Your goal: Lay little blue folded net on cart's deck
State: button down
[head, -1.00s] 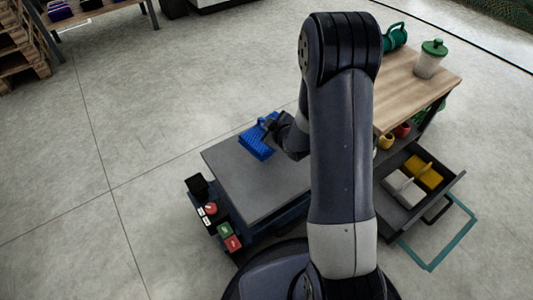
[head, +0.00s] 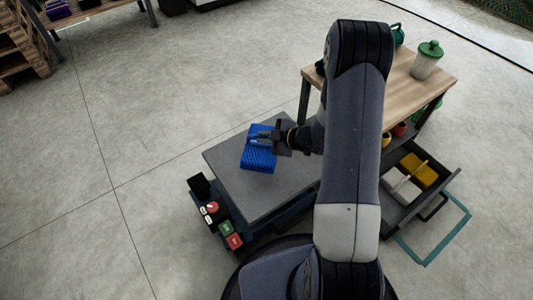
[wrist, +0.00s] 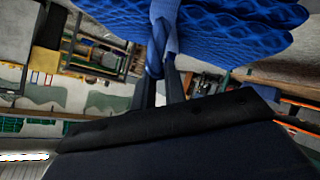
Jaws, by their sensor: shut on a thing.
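The little blue folded net (head: 258,158) shows over the left part of the cart's grey deck (head: 230,192) in the head view. My gripper (head: 262,136) comes at it from the right and is shut on it. In the wrist view the net (wrist: 225,30) fills the top of the picture, with a blue strap (wrist: 160,30) between the fingers of my gripper (wrist: 162,75). I cannot tell whether the net's underside touches the deck or hangs just above it.
The cart's front edge carries a red button (head: 212,206) and coloured switches. A wooden table (head: 415,85) with a green-lidded jar (head: 426,60) stands at the right. Below it an open drawer (head: 400,215) holds grey and yellow pieces. The deck's front part is clear.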

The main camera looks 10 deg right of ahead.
aim_at(266, 148)
jog(key=shift+f+b, duration=1)
jog(key=shift+f, duration=2.15)
jog(key=shift+f, duration=0.1)
jog(key=c, duration=1.5)
grip_release()
jog(key=shift+o, duration=0.2)
jog(key=shift+r, duration=0.2)
jog(key=p+v, duration=0.3)
jog(key=v, duration=0.9)
jog(key=shift+f, duration=0.15)
